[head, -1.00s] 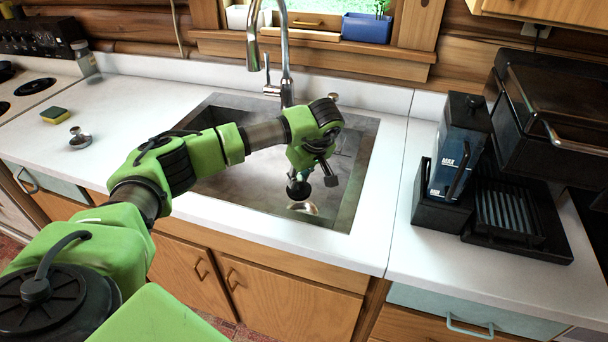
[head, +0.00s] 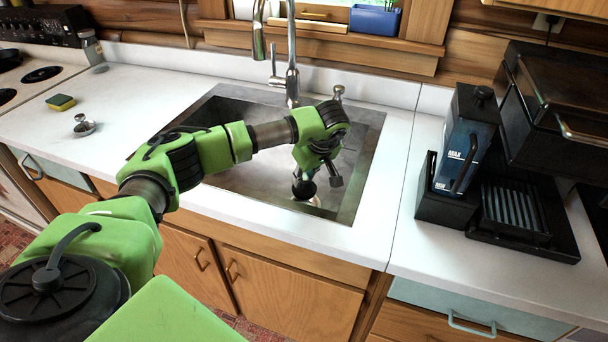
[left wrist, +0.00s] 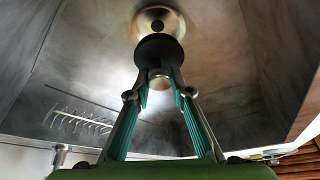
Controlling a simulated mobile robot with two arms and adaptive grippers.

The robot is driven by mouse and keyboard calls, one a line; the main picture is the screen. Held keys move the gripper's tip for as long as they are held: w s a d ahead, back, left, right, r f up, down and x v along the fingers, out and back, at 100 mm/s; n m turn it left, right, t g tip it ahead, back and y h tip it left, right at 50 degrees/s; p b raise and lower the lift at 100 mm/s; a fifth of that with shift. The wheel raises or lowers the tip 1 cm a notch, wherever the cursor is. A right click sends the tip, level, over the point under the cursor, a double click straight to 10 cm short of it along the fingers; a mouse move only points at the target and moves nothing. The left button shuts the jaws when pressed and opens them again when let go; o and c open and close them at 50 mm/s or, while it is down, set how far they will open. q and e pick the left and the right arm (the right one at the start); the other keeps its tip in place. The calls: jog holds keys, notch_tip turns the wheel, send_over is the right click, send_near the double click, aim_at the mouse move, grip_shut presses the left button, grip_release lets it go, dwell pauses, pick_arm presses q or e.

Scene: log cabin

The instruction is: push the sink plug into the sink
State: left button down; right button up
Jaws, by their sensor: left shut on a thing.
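The sink plug, a black disc with a short metal stem (left wrist: 158,49), is held by the stem between the fingertips of my left gripper (left wrist: 160,84). In the head view the black plug (head: 303,189) is low inside the sink (head: 230,186). The round metal drain (left wrist: 158,20) shows just beyond the plug in the left wrist view, and the plug overlaps its near edge. I cannot tell whether they touch. In the head view the drain is partly hidden behind the plug. My right gripper is not in view.
The tap (head: 291,60) rises behind the sink. A small metal knobbed piece (head: 83,125) and a sponge (head: 61,102) lie on the left counter. A coffee maker (head: 465,140) stands on the right counter. Sink walls surround the gripper.

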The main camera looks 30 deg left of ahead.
aim_at(304, 187)
pick_arm(q)
jog(key=shift+f+b, duration=1)
jog(key=shift+f, duration=0.8)
jog(key=shift+f+b, duration=0.5)
jog(key=shift+f, duration=0.3)
jog(key=shift+r, duration=0.15)
jog(key=shift+r+p, duration=0.25)
jog(key=shift+p, duration=0.1)
dwell(1.0)
